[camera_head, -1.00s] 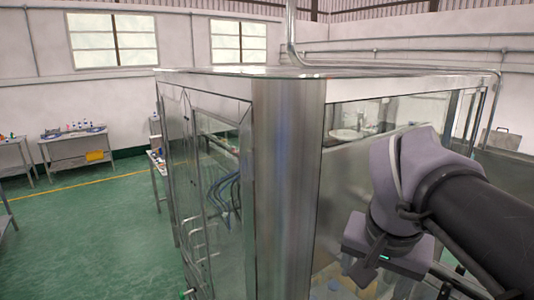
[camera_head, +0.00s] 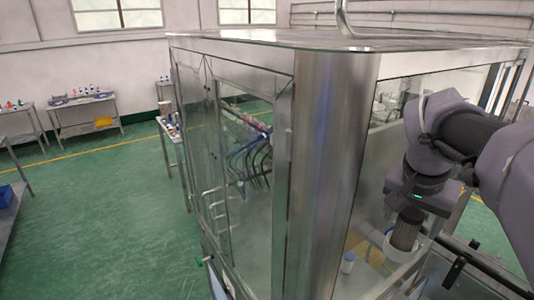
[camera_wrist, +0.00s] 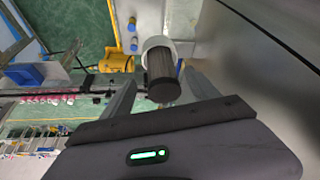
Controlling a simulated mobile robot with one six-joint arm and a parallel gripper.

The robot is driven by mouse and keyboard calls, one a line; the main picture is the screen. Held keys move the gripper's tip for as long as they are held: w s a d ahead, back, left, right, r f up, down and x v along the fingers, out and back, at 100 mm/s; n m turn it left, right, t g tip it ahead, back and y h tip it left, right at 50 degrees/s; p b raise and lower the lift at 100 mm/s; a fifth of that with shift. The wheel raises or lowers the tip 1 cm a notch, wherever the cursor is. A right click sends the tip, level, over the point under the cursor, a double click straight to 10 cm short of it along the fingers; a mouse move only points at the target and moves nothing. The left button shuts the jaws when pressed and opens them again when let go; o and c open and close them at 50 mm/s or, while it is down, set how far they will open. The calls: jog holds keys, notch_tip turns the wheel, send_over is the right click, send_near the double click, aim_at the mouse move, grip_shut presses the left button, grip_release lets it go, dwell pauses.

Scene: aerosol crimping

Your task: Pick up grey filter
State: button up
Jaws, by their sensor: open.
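The grey filter (camera_head: 405,235) is a dark ribbed cylinder with a wide white ring at its lower end. It stands near the right side of the steel cabinet in the head view. In the wrist view the filter (camera_wrist: 160,78) shows its dark round end towards me, with the white ring (camera_wrist: 157,44) beyond. My gripper (camera_wrist: 159,84) is open, with one finger on each side of the filter's near end. I cannot tell whether either finger touches it. In the head view my wrist is just above the filter and the fingers are hard to make out.
A large steel and glass cabinet (camera_head: 325,150) fills the middle, close to my arm. A small white bottle with a blue top (camera_head: 347,263) stands left of the filter. Tables (camera_head: 85,103) stand along the far wall. The green floor (camera_head: 90,190) at left is mostly clear.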

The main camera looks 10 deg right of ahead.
jog(key=b+x, duration=0.2)
jog(key=x, duration=0.2)
jog(key=shift+w+d, duration=0.1)
jog(key=shift+w, duration=0.3)
jog(key=shift+s+r, duration=0.15)
jog(key=shift+s, duration=0.1)
jog(key=c, duration=1.5)
jog(key=shift+w, duration=0.1)
